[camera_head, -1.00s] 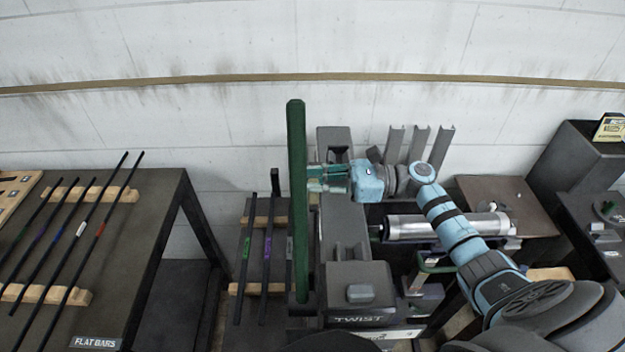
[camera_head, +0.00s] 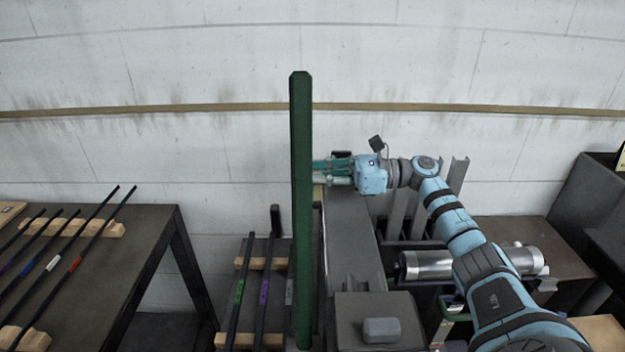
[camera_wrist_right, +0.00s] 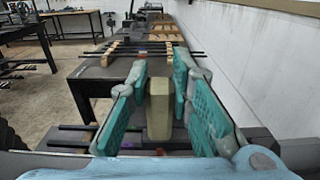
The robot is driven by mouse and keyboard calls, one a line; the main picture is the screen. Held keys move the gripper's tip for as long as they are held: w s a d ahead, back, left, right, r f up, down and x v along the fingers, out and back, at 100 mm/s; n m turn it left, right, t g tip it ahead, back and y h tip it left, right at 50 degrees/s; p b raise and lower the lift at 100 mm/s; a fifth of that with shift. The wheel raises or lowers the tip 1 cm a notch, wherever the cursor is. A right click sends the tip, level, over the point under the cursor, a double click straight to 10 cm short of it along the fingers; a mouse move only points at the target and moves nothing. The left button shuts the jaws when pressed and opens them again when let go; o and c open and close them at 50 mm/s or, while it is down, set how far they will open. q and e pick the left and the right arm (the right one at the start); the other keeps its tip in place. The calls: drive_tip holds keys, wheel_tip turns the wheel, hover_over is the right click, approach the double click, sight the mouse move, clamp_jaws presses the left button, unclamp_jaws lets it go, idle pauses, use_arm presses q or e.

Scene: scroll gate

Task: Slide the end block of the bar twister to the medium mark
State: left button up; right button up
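The bar twister (camera_head: 350,240) is a long dark grey bed with a squared grey housing (camera_head: 375,320) at its near end. Its far end lies behind my right gripper (camera_head: 322,170), which points left there. In the right wrist view my right gripper (camera_wrist_right: 163,88) has its teal fingers apart, on either side of an upright beige piece (camera_wrist_right: 160,112) with a chamfered top. I cannot tell whether they touch it, or whether it belongs to the end block. The end block and the medium mark are not clearly visible. My left gripper is not in view.
A tall dark green bar (camera_head: 301,220) stands in the picture just left of the bed. A silver cylinder (camera_head: 430,264) lies right of the bed.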

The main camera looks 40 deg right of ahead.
drive_tip(key=o, duration=0.4)
drive_tip(key=shift+c, duration=0.2)
drive_tip(key=v, duration=1.2)
